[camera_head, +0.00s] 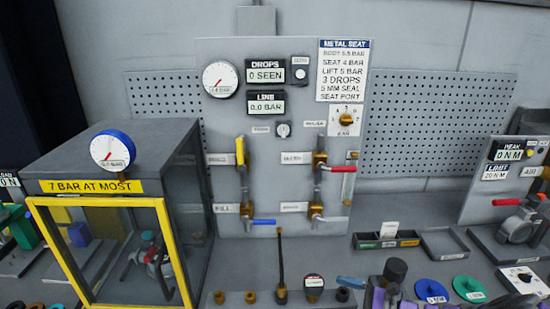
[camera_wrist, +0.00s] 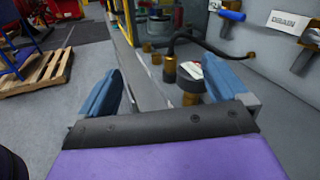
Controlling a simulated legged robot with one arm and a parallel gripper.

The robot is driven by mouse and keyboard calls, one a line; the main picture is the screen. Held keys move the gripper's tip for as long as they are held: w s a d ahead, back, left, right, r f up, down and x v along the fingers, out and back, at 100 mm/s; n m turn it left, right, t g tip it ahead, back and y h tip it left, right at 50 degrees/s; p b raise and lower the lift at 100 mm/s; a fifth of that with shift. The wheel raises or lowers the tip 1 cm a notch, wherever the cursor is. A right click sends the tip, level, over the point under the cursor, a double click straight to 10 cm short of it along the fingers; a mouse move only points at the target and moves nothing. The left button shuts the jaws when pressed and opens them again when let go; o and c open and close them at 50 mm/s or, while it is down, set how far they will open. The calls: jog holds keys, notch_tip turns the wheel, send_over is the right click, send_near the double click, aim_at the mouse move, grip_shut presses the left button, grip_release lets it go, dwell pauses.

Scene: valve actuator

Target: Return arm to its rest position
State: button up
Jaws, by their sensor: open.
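My gripper (camera_wrist: 160,72) is open, with its two blue fingers apart and nothing held between them. The wrist view shows a grey rail or ledge edge running away between the fingers. In the head view my gripper (camera_head: 352,283) is low, right of centre, in front of the bench; only a blue finger shows clearly, beside my purple and dark arm parts.
The valve panel (camera_head: 228,135) stands behind, with a blue-handled valve (camera_head: 263,222) low on it. A yellow-framed box (camera_head: 145,187) with a gauge is at left. Trays (camera_head: 443,243) and coloured rings (camera_head: 432,291) lie at right. A wooden pallet (camera_wrist: 40,75) is on the floor.

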jog(key=s+a+r+n+g+h, duration=0.5)
jog(key=s+a+r+n+g, duration=0.65)
jog(key=s+a+n, duration=0.35)
jog(key=s+d+r+n+t+h, duration=0.1)
jog(key=s+d+h, duration=0.3)
jog(key=s, duration=0.5)
jog(key=s+d+r+n+t+h, duration=0.1)
jog(key=s+d+n+h, duration=0.3)
jog(key=s+h, duration=0.3)
jog(key=shift+s+d+r+n+t, duration=0.15)
jog(key=shift+s+d+n+t, duration=0.2)
jog(key=shift+s, duration=0.5)
jog(key=shift+c, duration=0.3)
